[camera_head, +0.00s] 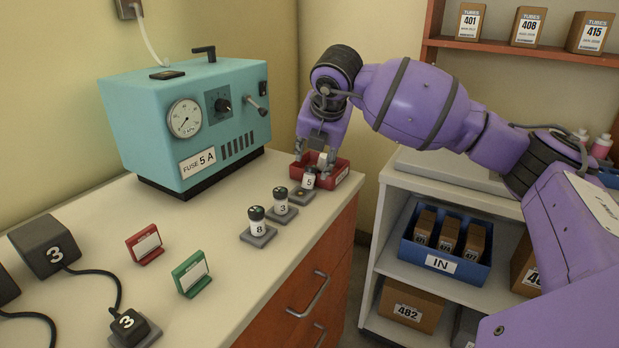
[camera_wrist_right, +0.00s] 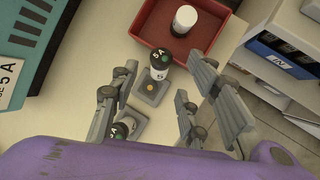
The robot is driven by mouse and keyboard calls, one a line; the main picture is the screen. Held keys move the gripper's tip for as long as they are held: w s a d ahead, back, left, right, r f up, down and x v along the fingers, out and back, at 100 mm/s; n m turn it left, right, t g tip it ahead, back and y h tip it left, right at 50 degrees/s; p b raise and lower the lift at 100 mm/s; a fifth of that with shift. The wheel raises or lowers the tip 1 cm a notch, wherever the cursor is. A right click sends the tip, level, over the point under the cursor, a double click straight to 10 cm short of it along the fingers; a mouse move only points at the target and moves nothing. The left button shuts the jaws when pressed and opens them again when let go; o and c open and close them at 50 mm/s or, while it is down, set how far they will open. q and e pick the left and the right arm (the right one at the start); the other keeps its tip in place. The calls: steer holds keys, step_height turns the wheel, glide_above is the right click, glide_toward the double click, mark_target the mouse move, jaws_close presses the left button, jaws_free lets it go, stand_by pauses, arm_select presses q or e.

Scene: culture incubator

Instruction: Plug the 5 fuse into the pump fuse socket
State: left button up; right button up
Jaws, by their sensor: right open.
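The 5 fuse (camera_head: 309,180), a white cylinder with a dark cap, is at the far edge of its grey base (camera_head: 300,195). The base's brass spot shows in front of it, and I cannot tell whether fuse and base touch. In the right wrist view the fuse (camera_wrist_right: 158,70) is marked 5A. My right gripper (camera_head: 317,158) is open above and around the fuse area, fingers apart (camera_wrist_right: 155,105). The teal pump (camera_head: 185,120) carries a FUSE 5 A label. A small dark plate (camera_head: 167,75) lies on its top; I cannot tell if it is the socket. My left gripper is out of view.
A red tray (camera_head: 342,176) stands just behind the fuse, with a white-topped cylinder (camera_wrist_right: 184,18) inside. Fuses 3 (camera_head: 281,201) and 8 (camera_head: 257,220) stand on bases nearer me. Red (camera_head: 145,245) and green (camera_head: 191,274) card holders stand left. Shelves are right of the counter.

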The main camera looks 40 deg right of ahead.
mark_target(310, 168)
steer(key=x, duration=0.5)
steer(key=shift+a+f, duration=0.15)
stand_by(0.3)
steer(key=c, duration=1.1)
steer(key=shift+o, duration=0.2)
